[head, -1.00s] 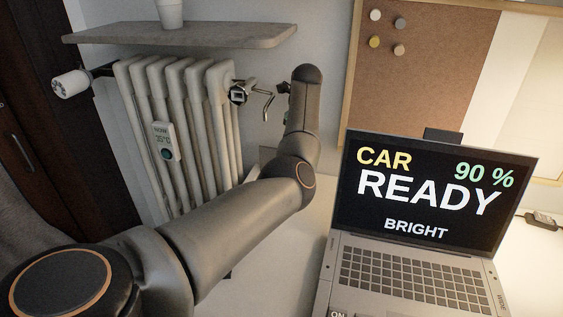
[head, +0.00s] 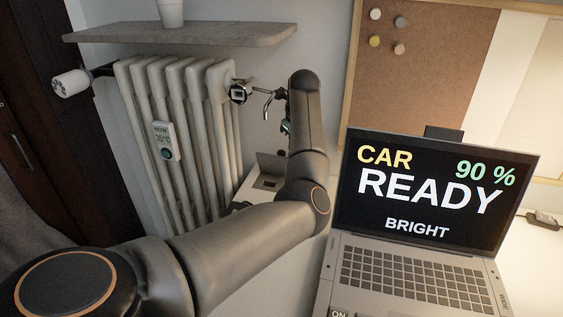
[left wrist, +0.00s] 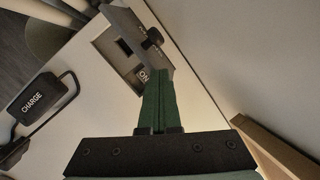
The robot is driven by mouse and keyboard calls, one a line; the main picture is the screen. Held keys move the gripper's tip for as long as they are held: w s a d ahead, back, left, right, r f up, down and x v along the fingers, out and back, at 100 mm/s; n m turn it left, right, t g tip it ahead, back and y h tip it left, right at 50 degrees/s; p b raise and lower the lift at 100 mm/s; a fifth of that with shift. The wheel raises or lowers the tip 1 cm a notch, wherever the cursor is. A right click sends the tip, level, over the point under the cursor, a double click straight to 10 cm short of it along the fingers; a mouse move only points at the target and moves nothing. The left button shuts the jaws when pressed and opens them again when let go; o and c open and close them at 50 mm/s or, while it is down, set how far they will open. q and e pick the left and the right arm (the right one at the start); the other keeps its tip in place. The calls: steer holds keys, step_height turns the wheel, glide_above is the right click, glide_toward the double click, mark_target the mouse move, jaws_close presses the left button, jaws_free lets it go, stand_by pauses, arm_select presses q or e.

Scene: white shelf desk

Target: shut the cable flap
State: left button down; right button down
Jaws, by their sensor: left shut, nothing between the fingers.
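The cable flap (head: 271,161) is a grey plate standing raised at the back of the white desk, beside the radiator; the recess (head: 266,182) in front of it is uncovered. In the left wrist view the flap (left wrist: 137,33) stands tilted up along the recess (left wrist: 112,50), which holds dark sockets. My left gripper (left wrist: 158,74) is shut and empty, its green fingertips close to the flap's near end. I cannot tell whether they touch it. In the head view my arm hides most of this gripper. My right gripper is not in view.
An open laptop (head: 430,190) stands to the right of my left arm. A radiator (head: 185,125) with a valve and bent handle is at the left, under a shelf (head: 180,36). A black device marked CHARGE (left wrist: 45,99) with a cable lies left in the wrist view.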

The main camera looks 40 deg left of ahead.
arm_select(q)
steer(key=shift+s+d+f+b, duration=0.35)
steer(key=shift+s+d+f, duration=0.35)
steer(key=shift+s+f, duration=0.4)
step_height(320, 180, up, 8)
steer(key=p, duration=0.4)
steer(key=shift+f+p, duration=0.25)
steer(key=shift+p, duration=0.1)
